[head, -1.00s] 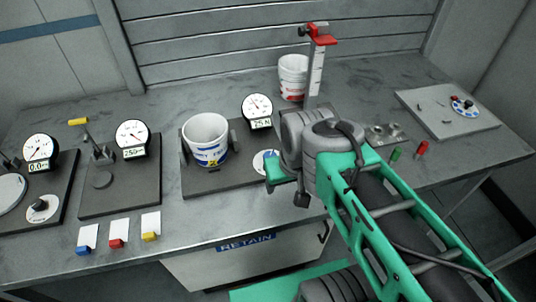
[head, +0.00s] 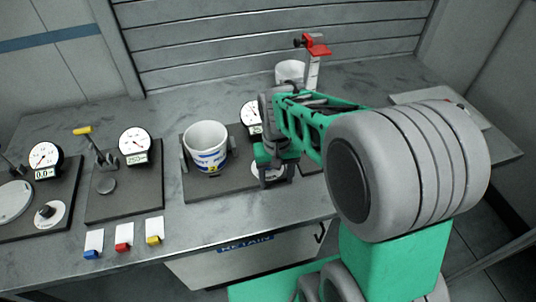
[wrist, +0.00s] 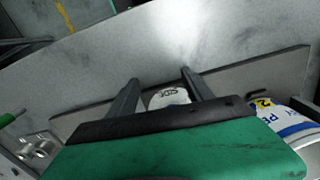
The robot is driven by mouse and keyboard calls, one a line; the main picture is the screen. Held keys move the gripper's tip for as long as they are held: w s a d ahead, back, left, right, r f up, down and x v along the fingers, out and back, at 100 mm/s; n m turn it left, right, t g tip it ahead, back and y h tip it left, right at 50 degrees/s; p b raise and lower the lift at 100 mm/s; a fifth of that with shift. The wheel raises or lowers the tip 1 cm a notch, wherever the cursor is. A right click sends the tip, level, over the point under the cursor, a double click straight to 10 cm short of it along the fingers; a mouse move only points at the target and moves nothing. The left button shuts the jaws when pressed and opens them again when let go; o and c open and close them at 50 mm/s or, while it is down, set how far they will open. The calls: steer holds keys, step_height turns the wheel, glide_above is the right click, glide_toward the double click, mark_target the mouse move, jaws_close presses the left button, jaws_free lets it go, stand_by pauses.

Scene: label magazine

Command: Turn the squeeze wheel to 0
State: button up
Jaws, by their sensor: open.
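The squeeze wheel, a pale round dial (head: 256,170), lies on the dark plate to the right of the white tub (head: 205,136). My gripper (head: 275,178) is over the wheel and hides most of it in the head view. In the wrist view the open fingers (wrist: 160,77) stand on either side of a white part with dark lettering (wrist: 168,97), seemingly the wheel. Contact cannot be told, and its setting cannot be read. The dial gauge (head: 250,117) behind is partly hidden by my arm. The tub's side also shows in the wrist view (wrist: 290,125).
Left are two more gauges (head: 134,142) (head: 44,156), a yellow-handled lever (head: 82,130) and a knob (head: 46,212). Blue, red and yellow tabs (head: 123,241) lie along the front. A red-topped post (head: 316,50) stands behind. Bare bench shows between the tabs and the tub plate.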

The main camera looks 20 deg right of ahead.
steer(key=w+m, duration=0.1)
steer(key=w, duration=0.1)
steer(key=w+r+m, duration=0.1)
steer(key=w, duration=0.1)
steer(key=w+r+m, duration=0.1)
steer(key=w, duration=0.1)
steer(key=shift+w+m, duration=0.25)
steer(key=shift+m, duration=0.05)
steer(key=w+r+m, duration=0.1)
steer(key=r+m, duration=0.1)
steer(key=m, duration=0.1)
steer(key=w+r+m, duration=0.1)
steer(key=r, duration=0.1)
steer(key=shift+w+m+t, duration=0.3)
steer(key=shift+t, duration=0.1)
steer(key=shift+s+m, duration=0.4)
steer(key=shift+m, duration=0.5)
steer(key=shift+f+m, duration=0.1)
steer(key=shift+m, duration=0.5)
steer(key=shift+f+m, duration=0.15)
steer(key=shift+m, duration=0.15)
step_height(320, 180, down, 7)
steer(key=shift+f+p, duration=0.2)
steer(key=shift+p, duration=0.5)
jaws_close()
